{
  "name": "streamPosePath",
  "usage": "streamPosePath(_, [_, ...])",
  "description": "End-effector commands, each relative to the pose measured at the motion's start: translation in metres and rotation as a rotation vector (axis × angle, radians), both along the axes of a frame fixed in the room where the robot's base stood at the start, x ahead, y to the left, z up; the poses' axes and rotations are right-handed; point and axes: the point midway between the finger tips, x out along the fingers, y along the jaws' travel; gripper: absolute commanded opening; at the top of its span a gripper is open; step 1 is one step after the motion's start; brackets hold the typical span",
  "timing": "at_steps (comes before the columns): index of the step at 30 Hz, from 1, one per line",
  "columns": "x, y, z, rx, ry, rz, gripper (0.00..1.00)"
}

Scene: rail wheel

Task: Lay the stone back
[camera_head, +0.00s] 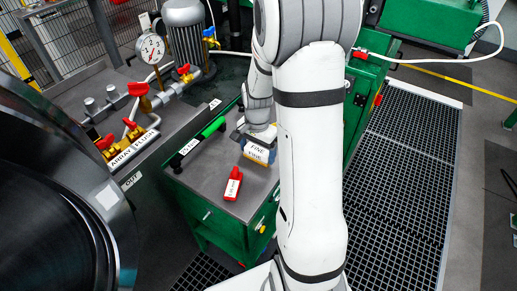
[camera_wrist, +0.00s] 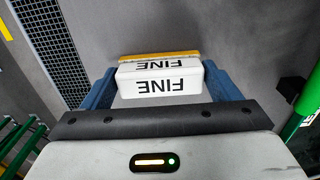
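The stone (camera_head: 258,152) is a small white block labelled FINE with a yellow layer. In the head view it is over the grey top of the green cabinet (camera_head: 213,185), partly hidden by my gripper (camera_head: 262,138). In the wrist view the stone (camera_wrist: 160,82) lies between the two blue fingers of my gripper (camera_wrist: 161,68), which sit against its ends. The gripper looks shut on it. I cannot tell whether the stone touches the cabinet top or is slightly above it.
A pressure gauge (camera_head: 150,48) and red-handled valves (camera_head: 139,92) stand left. The grating (camera_head: 405,180) at right is clear.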

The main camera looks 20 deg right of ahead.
Motion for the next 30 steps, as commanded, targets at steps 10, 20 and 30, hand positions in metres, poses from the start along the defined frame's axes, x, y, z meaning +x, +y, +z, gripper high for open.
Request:
streamPosePath(10, [0.0, 0.0, 0.0, 0.0, 0.0, 0.001, 1.0])
streamPosePath(20, [0.001, 0.0, 0.031, -0.001, -0.006, 0.002, 1.0])
streamPosePath(30, [0.001, 0.0, 0.1, -0.001, -0.004, 0.002, 1.0])
